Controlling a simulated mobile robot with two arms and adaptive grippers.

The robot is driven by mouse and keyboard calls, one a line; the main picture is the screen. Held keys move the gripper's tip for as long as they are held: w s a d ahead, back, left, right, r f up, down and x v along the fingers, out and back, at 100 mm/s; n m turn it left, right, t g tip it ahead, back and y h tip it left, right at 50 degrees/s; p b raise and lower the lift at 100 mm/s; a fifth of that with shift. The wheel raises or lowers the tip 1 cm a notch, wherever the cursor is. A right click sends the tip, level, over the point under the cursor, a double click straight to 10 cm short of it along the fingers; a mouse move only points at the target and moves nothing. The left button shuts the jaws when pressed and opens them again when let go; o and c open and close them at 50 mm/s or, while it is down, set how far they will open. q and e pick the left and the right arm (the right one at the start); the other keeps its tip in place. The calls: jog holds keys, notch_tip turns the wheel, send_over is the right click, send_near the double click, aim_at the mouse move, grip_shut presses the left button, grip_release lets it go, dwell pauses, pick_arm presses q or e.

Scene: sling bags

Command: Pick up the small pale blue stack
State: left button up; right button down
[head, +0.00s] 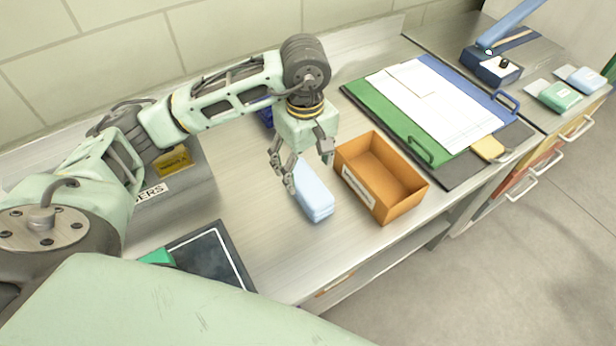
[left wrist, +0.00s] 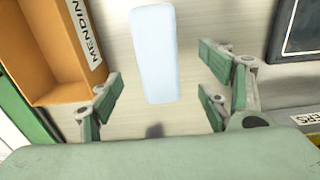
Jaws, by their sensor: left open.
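The small pale blue stack (head: 313,192) lies flat on the metal bench, just left of an orange-brown open box. It also shows in the left wrist view (left wrist: 155,55), upright in the picture and a little beyond the fingers. My left gripper (head: 307,172) is open above the far end of the stack and partly hides it in the head view. My right gripper is not in view.
The orange-brown box (head: 360,185) looks empty and stands close on the right. A green board (head: 385,125) with white sheets lies beyond it. A dark tray (head: 222,248) lies at the near left, a grey labelled bin (head: 195,192) behind it. Bare bench lies left of the stack.

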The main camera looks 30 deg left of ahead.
aim_at(307, 181)
pick_arm(q)
jog(key=shift+s+f+p, duration=0.25)
jog(key=shift+f+p, duration=0.25)
jog(key=shift+f, duration=0.3)
jog(key=shift+d+f+p, duration=0.15)
jog(key=shift+f+p, duration=0.35)
jog(key=shift+f, duration=0.15)
jog(key=f, duration=0.3)
jog(key=shift+w+p, duration=0.25)
jog(key=shift+p, duration=0.1)
jog(key=shift+f, duration=0.1)
jog(key=shift+c, duration=1.1)
jog(key=c, duration=1.3)
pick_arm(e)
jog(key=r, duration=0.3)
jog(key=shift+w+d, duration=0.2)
pick_arm(q)
jog(key=shift+w, duration=0.1)
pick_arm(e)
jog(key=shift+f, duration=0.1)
